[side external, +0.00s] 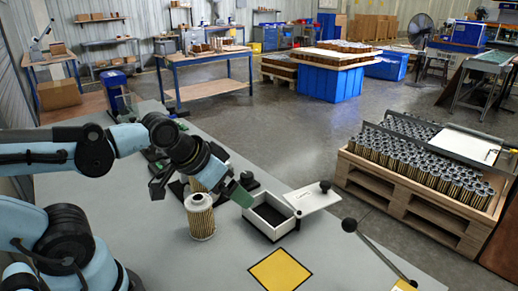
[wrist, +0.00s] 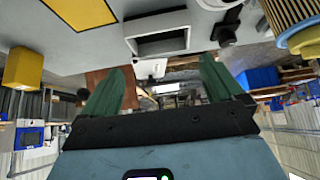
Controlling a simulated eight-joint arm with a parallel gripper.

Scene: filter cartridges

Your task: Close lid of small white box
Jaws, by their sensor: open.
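The small white box (side external: 262,229) stands on the grey table in the side view, with its dark inside showing. Its white lid (side external: 314,199) is open, leaning out from the box's far right side, with a black knob (side external: 325,186) at its outer end. In the wrist view the box (wrist: 158,45) is at the top centre, and the white lid (wrist: 149,68) shows beyond it. My gripper (side external: 240,194) has green fingertips and is above and left of the box, apart from the lid. In the wrist view my gripper (wrist: 162,86) is spread open with nothing between the fingers.
A pleated filter cartridge (side external: 201,219) stands on the table left of the box, close under my gripper. A yellow square with a black border (side external: 280,271) lies in front. A black-knobbed rod (side external: 375,247) is at right. A pallet of cartridges (side external: 400,193) stands beyond the table.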

